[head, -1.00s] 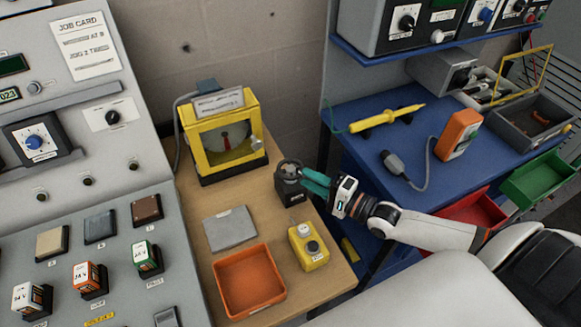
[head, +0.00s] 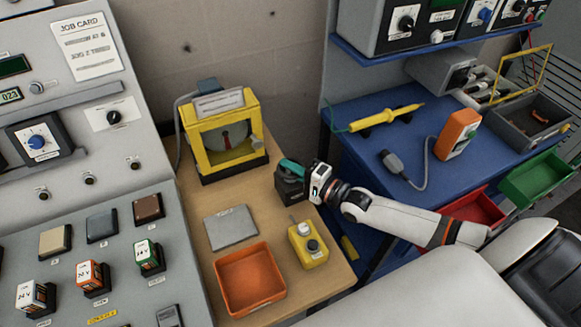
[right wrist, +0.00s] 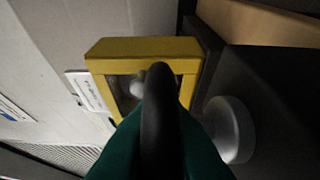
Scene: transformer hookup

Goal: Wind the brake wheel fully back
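The brake wheel stands on a small black box (head: 290,190) on the wooden bench, behind the yellow button box. In the right wrist view its dark curved rim (right wrist: 160,115) runs between the teal fingers, with a grey round hub or knob (right wrist: 230,130) to the right. My right gripper (head: 291,167) comes in from the right over the top of the box. Its fingers lie on both sides of the rim and appear shut on it. They hide most of the wheel in the head view. My left gripper is not in view.
A yellow-framed case (head: 226,140) with a dial stands behind the brake box. A grey plate (head: 230,228), an orange tray (head: 249,280) and a yellow button box (head: 308,246) are in front. A control panel is at left. A blue workbench (head: 365,165) is at right.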

